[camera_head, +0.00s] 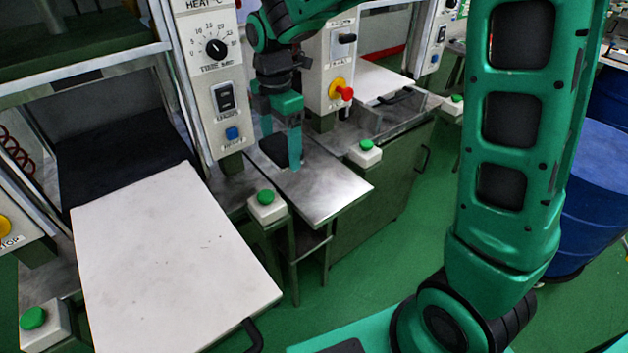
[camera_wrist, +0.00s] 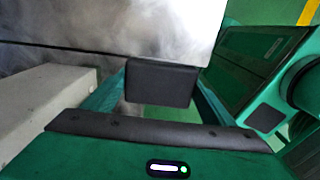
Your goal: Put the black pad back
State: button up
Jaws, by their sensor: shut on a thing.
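The black pad (camera_head: 273,149) is a small dark block at the metal table (camera_head: 335,188) between the two machine control columns. My gripper (camera_head: 282,152) comes down from above with its green fingers on either side of the pad, shut on it. In the wrist view the pad (camera_wrist: 162,83) shows as a dark rectangle between the fingers, close to the bright metal edge. I cannot tell whether the pad touches the table top. Part of the pad is hidden behind a finger in the head view.
A control column with a dial (camera_head: 215,48) stands close left of my gripper, and another with a red button (camera_head: 340,90) behind it. Green-button boxes (camera_head: 267,206) and (camera_head: 364,153) flank the table. A white panel (camera_head: 170,265) lies front left; a blue barrel (camera_head: 598,190) stands right.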

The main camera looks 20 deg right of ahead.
jog(key=shift+w+a+f, duration=0.25)
jog(key=shift+a+f, duration=0.25)
jog(key=shift+f, duration=0.05)
jog(key=shift+w+d+f, duration=0.1)
jog(key=shift+d+f, duration=0.1)
jog(key=shift+f, duration=0.1)
send_over(318, 180)
notch_tip(318, 180, down, 7)
jog(key=shift+r, duration=0.2)
jog(key=shift+w+f, duration=0.1)
jog(key=shift+f, duration=1.85)
jog(key=o, duration=1)
jog(key=shift+f, duration=0.1)
